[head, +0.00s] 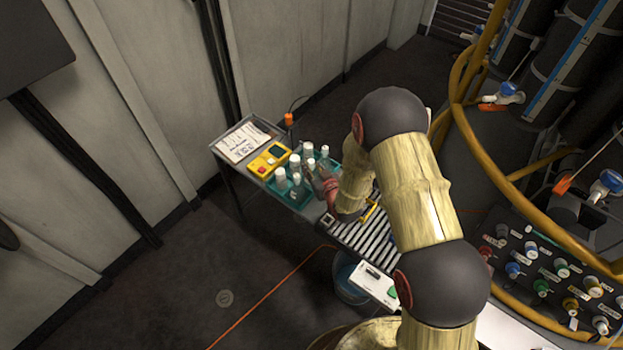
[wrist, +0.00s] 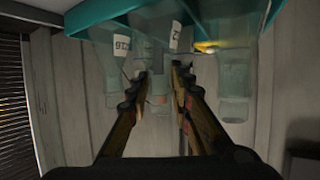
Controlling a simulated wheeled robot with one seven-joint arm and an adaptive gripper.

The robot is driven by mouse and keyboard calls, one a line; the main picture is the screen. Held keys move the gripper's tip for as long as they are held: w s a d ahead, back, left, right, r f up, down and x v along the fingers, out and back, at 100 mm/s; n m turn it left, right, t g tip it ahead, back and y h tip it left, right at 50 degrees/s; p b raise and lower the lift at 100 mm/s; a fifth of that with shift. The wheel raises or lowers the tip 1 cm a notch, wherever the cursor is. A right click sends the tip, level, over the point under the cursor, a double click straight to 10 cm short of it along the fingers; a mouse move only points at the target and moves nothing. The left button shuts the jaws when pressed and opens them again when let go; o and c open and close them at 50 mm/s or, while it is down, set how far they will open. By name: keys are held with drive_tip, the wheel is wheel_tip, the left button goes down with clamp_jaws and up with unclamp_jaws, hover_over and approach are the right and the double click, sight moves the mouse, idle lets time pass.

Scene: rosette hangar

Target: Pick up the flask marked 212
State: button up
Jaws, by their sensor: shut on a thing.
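Several clear flasks with white caps (head: 295,163) stand in a teal tray (head: 296,192) on a side table. In the wrist view the picture is turned over, with the teal tray (wrist: 98,18) along the top and the flasks hanging below it. Two white labels show there, a left flask label (wrist: 122,42) and a middle label (wrist: 175,36). Their small, turned digits are too unclear to read surely. My gripper (wrist: 160,72) is shut on a clear flask among the others; its number cannot be told. In the head view my gripper (head: 318,178) is at the tray's right side, partly hidden by my arm.
A yellow device (head: 268,160) and a paper sheet (head: 240,142) lie left of the tray. A slatted rack (head: 360,236) and a white box (head: 375,285) are nearer. Neighbouring flasks, such as the right one (wrist: 234,88), stand close to the fingers.

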drive_tip(key=shift+f, duration=0.1)
clamp_jaws()
